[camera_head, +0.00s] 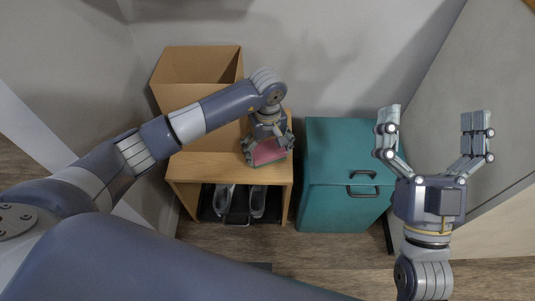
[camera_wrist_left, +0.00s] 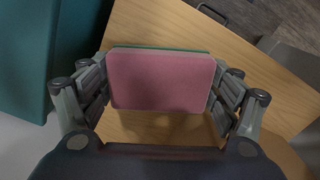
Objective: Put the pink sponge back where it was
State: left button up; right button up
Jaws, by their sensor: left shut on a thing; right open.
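The pink sponge (camera_head: 268,151) is a flat pink block with a green layer along one edge. In the left wrist view the sponge (camera_wrist_left: 160,80) lies between the two fingers of my left gripper (camera_wrist_left: 160,95), which is shut on it. In the head view my left gripper (camera_head: 267,147) points down over the top of a wooden shoe bench (camera_head: 200,167). Whether the sponge touches the bench top, I cannot tell.
An open cardboard-coloured box (camera_head: 195,64) stands at the back of the bench. Shoes (camera_head: 258,200) sit on a dark tray below it. A teal cabinet (camera_head: 335,210) with dark handles stands to the right. Wooden floor is free in front.

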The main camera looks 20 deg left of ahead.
pick_arm(q)
jog(key=shift+f+b, duration=0.35)
jog(key=shift+f, duration=0.45)
pick_arm(e)
jog(key=s+r+t, duration=0.1)
jog(key=s+r+t+y, duration=0.1)
jog(key=s+r, duration=0.1)
jog(key=shift+s+d+r+t, duration=0.2)
jog(key=shift+s+d+t, duration=0.05)
jog(key=shift+t, duration=0.15)
